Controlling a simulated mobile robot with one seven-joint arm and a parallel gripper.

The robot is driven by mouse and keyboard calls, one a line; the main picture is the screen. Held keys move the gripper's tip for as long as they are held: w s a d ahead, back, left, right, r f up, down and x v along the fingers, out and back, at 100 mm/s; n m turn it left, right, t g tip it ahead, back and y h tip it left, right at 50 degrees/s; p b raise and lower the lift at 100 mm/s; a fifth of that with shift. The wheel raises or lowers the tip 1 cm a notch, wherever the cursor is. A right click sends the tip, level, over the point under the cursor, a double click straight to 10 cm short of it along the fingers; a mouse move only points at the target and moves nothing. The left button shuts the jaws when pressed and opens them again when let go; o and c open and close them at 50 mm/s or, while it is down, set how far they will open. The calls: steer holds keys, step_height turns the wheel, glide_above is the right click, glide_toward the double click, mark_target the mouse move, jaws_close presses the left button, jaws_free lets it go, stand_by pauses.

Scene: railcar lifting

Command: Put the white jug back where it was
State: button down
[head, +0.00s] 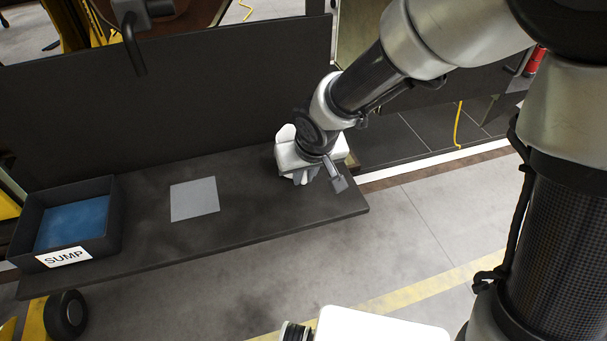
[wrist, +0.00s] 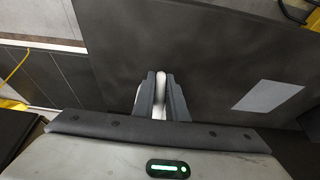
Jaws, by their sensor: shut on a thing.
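The white jug (wrist: 161,90) shows in the wrist view only as a narrow white strip between the two grey fingers. My gripper (wrist: 161,100) is shut on it. In the head view my gripper (head: 301,178) is over the right end of the dark bench (head: 250,215), and the wrist and hand hide most of the jug. I cannot tell whether the jug touches the bench. A light grey square (head: 195,199) lies flat and bare on the bench to the left of the gripper; it also shows at right in the wrist view (wrist: 267,96).
A black bin labelled SUMP (head: 65,257), with a blue surface inside, stands at the bench's left end. A dark upright panel (head: 170,100) runs along the back. The bench between the grey square and my gripper is clear. The bench's right edge is close to my gripper.

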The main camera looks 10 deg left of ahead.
steer(key=shift+f+b, duration=0.2)
steer(key=shift+b, duration=0.1)
steer(key=c, duration=1.8)
jaws_free()
steer(key=shift+r, duration=0.1)
steer(key=shift+o, duration=0.2)
steer(key=shift+r+p, duration=0.35)
steer(key=shift+p, duration=0.15)
steer(key=p+v, duration=0.4)
steer(key=v, duration=0.7)
steer(key=shift+r, duration=0.3)
steer(key=shift+s+d, duration=0.1)
steer(key=shift+d, duration=0.1)
